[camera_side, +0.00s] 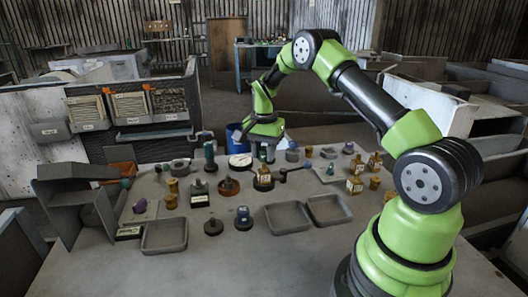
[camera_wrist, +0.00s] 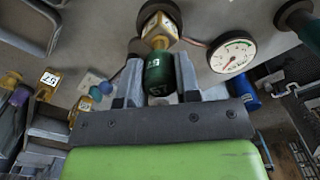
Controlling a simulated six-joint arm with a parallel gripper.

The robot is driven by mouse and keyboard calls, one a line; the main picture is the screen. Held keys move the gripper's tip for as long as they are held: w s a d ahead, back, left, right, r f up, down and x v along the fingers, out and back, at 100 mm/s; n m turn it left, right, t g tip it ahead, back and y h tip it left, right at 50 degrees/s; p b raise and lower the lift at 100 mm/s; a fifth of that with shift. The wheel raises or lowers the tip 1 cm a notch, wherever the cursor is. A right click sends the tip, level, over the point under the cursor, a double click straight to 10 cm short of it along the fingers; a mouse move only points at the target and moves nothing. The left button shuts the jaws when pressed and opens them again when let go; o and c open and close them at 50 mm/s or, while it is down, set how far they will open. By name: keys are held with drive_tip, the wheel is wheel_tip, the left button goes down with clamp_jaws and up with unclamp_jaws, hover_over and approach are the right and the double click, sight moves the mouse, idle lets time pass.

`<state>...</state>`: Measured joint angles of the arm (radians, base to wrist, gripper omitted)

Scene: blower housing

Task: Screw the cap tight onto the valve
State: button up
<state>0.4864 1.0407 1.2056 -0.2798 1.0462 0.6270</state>
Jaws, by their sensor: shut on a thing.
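A dark green cap (camera_wrist: 160,72) with a white number on it is held between the two fingers of my gripper (camera_wrist: 158,82) in the wrist view. My gripper (camera_side: 264,148) is shut on the cap. A brass valve (camera_wrist: 157,32) on a dark round base is directly beyond the cap, in line with it. The cap's end meets or overlaps the brass in the picture; I cannot tell how far it is threaded on. In the side view the valve (camera_side: 263,177) stands under my gripper, near the middle of the table.
A white dial gauge (camera_wrist: 232,52) is close to the right of the valve in the wrist view. Other brass valves and caps stand around it on the table (camera_side: 330,260). A grey bin (camera_side: 60,205) stands at the left.

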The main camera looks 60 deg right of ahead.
sight(264, 163)
drive_tip(key=shift+f, duration=0.2)
idle(0.4)
drive_tip(key=shift+f, duration=0.35)
drive_tip(key=shift+f, duration=1)
idle(0.7)
drive_tip(key=m, duration=0.3)
drive_tip(key=shift+m, duration=0.4)
drive_tip(key=shift+m, duration=0.3)
drive_tip(key=m, duration=0.3)
drive_tip(key=shift+m, duration=0.3)
